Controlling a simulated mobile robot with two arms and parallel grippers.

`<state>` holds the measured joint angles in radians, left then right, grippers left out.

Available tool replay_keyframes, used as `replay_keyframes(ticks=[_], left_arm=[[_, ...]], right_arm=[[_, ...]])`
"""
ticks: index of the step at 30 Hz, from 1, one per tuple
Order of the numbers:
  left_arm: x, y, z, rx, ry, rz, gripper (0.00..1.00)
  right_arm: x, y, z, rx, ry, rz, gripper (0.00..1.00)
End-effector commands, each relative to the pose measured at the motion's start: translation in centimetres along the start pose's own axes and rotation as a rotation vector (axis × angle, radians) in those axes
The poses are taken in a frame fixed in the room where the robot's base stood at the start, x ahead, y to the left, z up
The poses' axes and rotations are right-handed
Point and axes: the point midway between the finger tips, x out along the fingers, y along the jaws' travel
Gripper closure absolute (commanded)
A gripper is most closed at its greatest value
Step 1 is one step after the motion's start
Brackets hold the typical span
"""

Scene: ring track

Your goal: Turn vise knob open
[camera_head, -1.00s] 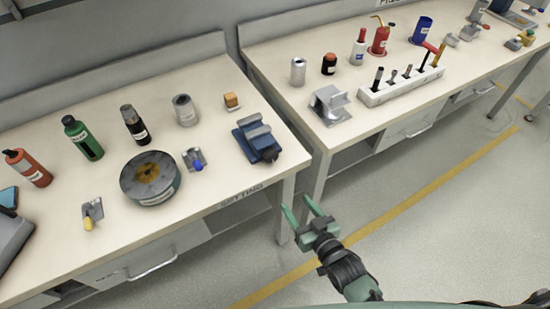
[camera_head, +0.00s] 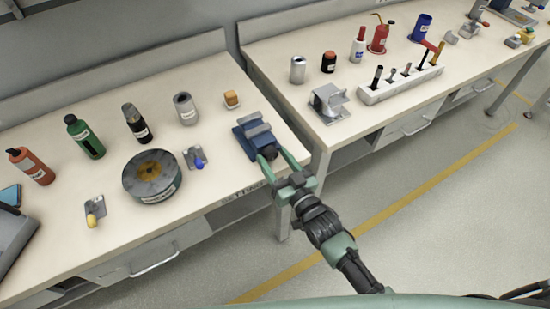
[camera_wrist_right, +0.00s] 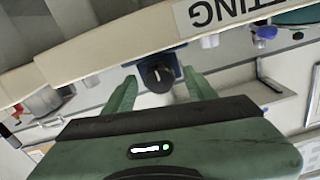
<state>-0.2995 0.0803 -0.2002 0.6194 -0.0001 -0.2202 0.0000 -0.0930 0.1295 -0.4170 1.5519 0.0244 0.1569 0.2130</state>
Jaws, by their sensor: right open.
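The blue and grey vise (camera_head: 253,136) sits near the front right corner of the left bench. Its dark knob (camera_head: 269,152) faces the bench's front edge, and the knob also shows in the right wrist view (camera_wrist_right: 158,77). My right gripper (camera_head: 277,163) is open at the vise's front. In the right wrist view its green fingers (camera_wrist_right: 160,90) stand on either side of the knob, with visible gaps; they are not closed on it. Part of the vise behind the knob is hidden in the wrist view. My left gripper is not in view.
Bottles and cans stand behind. A second bench (camera_head: 330,135) stands to the right, across a narrow gap.

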Motion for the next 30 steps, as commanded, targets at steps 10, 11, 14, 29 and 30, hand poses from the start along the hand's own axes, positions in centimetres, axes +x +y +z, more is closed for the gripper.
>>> replay_keyframes(ticks=[10, 11, 14, 29, 30], left_arm=[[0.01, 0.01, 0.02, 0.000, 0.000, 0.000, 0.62], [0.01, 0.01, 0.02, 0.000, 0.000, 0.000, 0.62], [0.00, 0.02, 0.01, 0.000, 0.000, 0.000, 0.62], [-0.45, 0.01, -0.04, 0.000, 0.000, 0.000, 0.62], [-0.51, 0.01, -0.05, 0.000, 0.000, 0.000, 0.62]], right_arm=[[-0.03, -0.01, 0.03, 0.000, 0.000, 0.000, 0.91], [-0.03, -0.02, 0.03, 0.000, 0.000, 0.000, 1.00], [-0.04, -0.01, 0.03, 0.000, 0.000, 0.000, 1.00], [-0.05, -0.05, -0.02, -0.191, 0.000, 0.000, 1.00], [-0.05, -0.07, -0.02, -0.226, 0.000, 0.000, 1.00]])
